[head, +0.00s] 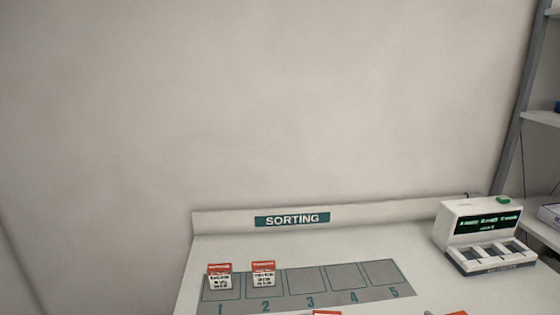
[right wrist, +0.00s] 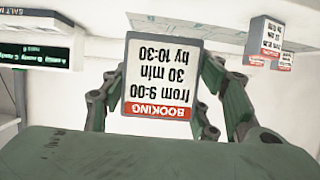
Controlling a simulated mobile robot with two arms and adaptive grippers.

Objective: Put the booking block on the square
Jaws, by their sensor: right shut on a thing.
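My right gripper (right wrist: 160,82) is shut on the booking block (right wrist: 160,78), a white block with a red "BOOKING" band. In the right wrist view it appears upside down and reads "from 9:00 30 min by 10:30". The grey mat (head: 335,283) on the table has a row of outlined squares numbered 1 to 5. Similar red-topped blocks stand on square 1 (head: 220,280) and square 2 (head: 263,277); squares 3, 4 and 5 look empty. Neither gripper shows in the head view.
A white device (head: 482,232) with a dark green-text display stands right of the mat. A "SORTING" sign (head: 292,219) is on the table's back ledge. Two red or orange tops (head: 327,312) (head: 457,313) are cut off at the bottom edge. Shelving (head: 540,117) stands at the right.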

